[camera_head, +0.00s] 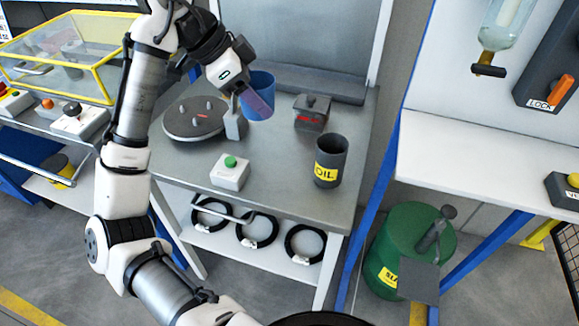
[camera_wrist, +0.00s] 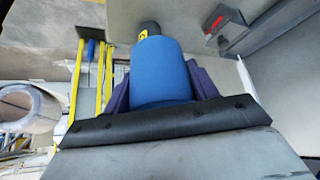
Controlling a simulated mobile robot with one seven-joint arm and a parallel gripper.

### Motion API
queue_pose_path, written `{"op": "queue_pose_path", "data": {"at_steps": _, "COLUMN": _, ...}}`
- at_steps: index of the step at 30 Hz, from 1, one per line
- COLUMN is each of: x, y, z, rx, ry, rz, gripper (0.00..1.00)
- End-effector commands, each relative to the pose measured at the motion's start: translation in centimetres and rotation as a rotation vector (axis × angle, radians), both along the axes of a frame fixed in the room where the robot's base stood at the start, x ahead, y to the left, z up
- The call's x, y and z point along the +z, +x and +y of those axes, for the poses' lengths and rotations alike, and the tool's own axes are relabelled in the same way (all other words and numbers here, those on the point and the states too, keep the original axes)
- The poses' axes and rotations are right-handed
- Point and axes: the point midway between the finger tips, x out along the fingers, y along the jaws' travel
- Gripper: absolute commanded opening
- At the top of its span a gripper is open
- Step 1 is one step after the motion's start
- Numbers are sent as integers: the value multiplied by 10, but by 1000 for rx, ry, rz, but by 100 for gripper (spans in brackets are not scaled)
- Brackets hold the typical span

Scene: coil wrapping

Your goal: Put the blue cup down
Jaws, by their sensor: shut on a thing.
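The blue cup (camera_head: 262,82) is in my gripper (camera_head: 254,102), above the back part of the grey metal table (camera_head: 275,165). The cup looks tilted in the head view, and I cannot tell whether it touches anything below. In the wrist view the blue cup (camera_wrist: 162,75) fills the middle, with the purple fingers (camera_wrist: 160,88) closed on both its sides. Part of the cup is hidden behind a finger in the head view.
A dark OIL container (camera_head: 330,160) stands at the table's right front. A white box with a green button (camera_head: 230,171) is at the front. A round plate with pegs (camera_head: 195,118) is at the left, a grey box (camera_head: 311,113) behind. Bare tabletop lies between them.

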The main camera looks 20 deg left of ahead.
Motion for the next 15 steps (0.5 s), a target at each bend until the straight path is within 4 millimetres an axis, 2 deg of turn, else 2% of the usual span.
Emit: {"op": "queue_pose_path", "data": {"at_steps": 15, "x": -114, "y": -1, "z": -1, "rx": 2, "ry": -6, "rz": 2, "gripper": 31}}
